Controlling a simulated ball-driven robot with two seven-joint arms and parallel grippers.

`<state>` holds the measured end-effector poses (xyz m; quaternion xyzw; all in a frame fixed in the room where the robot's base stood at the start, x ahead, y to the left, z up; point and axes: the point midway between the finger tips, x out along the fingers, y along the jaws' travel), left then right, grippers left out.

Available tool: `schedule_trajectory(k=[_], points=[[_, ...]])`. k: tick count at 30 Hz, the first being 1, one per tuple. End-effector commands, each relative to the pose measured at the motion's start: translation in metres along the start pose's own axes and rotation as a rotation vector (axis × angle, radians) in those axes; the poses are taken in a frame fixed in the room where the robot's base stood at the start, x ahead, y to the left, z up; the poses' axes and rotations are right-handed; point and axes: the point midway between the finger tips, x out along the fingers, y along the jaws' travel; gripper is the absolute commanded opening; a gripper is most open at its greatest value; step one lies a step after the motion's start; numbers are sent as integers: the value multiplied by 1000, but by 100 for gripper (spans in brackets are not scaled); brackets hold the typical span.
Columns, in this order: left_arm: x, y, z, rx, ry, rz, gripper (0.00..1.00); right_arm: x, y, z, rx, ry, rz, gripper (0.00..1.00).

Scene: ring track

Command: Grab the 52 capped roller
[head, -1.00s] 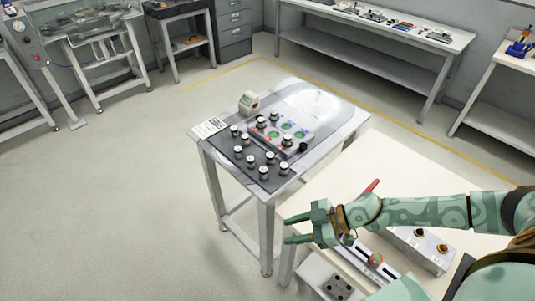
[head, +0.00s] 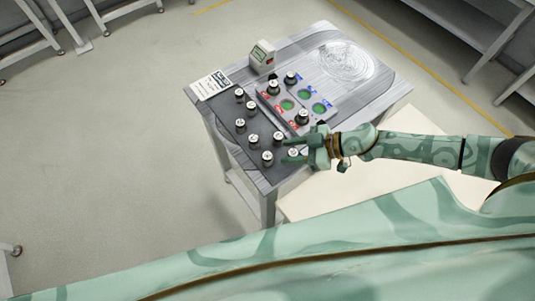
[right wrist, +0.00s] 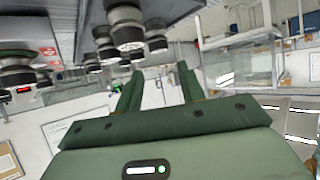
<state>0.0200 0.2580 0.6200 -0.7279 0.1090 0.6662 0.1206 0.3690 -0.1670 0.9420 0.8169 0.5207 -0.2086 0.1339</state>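Several capped rollers with black bodies and pale tops stand upright on a dark mat (head: 226,115) on the near side of the table. One roller (head: 267,157) is at the mat's front, with another (head: 253,139) behind it. The cap numbers are too small to read, so I cannot tell which is the 52. My right gripper (head: 288,150) is open, its fingers pointing left around or just above a roller (head: 293,154); contact is unclear. In the right wrist view its fingers (right wrist: 158,92) are apart, with rollers (right wrist: 125,25) beyond them. My left gripper is not in view.
A grey tray (head: 322,96) with green round spots and red and blue marks holds several rollers. The table's right back (head: 345,60) is clear. A pale bench (head: 310,200) adjoins it.

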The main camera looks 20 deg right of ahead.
Motion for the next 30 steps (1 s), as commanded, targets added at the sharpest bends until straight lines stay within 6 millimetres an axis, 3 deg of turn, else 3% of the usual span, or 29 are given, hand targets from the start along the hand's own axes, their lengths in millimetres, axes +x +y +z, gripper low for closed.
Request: schedule_trajectory(k=[3,11,18,28,30], points=[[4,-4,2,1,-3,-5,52,28,1,1,-1,1,1,39],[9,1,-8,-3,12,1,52,53,0,2,0,-1,2,39],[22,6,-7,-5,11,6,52,91,-3,8,-1,0,1,39],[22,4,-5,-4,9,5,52,100,-2,6,0,-1,2,39],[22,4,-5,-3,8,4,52,100,-2,6,0,-1,2,20]])
